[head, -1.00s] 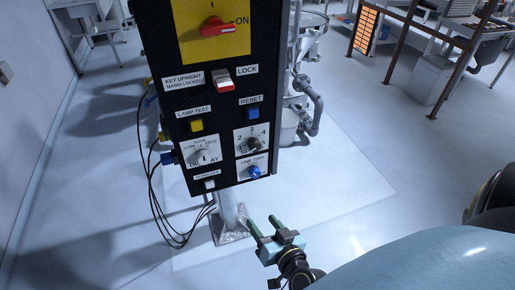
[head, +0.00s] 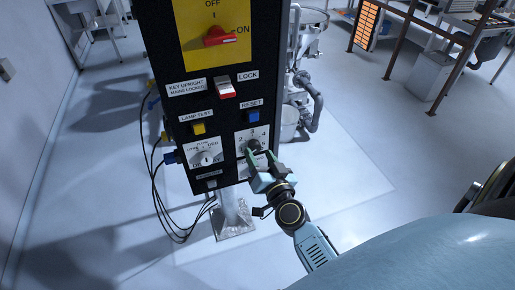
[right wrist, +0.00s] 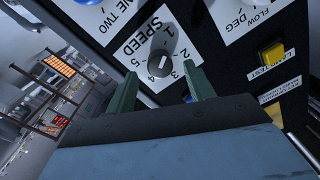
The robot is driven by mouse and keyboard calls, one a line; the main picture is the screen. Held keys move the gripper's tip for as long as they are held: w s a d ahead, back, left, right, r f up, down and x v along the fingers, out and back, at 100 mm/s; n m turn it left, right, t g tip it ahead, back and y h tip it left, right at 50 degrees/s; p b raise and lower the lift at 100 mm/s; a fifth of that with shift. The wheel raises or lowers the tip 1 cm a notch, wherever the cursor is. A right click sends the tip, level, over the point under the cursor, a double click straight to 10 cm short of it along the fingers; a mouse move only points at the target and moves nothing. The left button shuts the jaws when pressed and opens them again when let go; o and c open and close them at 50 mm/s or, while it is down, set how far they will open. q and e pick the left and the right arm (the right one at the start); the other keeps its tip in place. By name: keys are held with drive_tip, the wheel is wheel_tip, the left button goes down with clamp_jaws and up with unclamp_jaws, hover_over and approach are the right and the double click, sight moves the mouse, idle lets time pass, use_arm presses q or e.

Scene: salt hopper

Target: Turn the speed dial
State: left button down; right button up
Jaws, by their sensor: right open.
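The speed dial is a dark round knob (head: 252,144) on a white plate with numbers, at the lower right of the black panel. In the right wrist view the knob (right wrist: 161,62) shows beside the word SPEED, with a pale mark on it. My right gripper (head: 260,155) is open at the lower edge of the dial plate. In the right wrist view its two green fingers (right wrist: 161,80) stand apart, one on each side of the knob's line. I cannot tell whether they touch it. My left gripper is not in view.
The black panel (head: 183,105) carries a red main switch (head: 217,37), a red-and-white lock switch (head: 226,88), a yellow lamp test button (head: 199,129), a blue reset button (head: 252,117) and another dial (head: 207,158). Cables hang at its left.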

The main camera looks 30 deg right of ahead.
sight(255, 147)
drive_tip(key=shift+x, duration=1.4)
drive_tip(key=shift+c, duration=0.2)
drive_tip(key=c, duration=0.9)
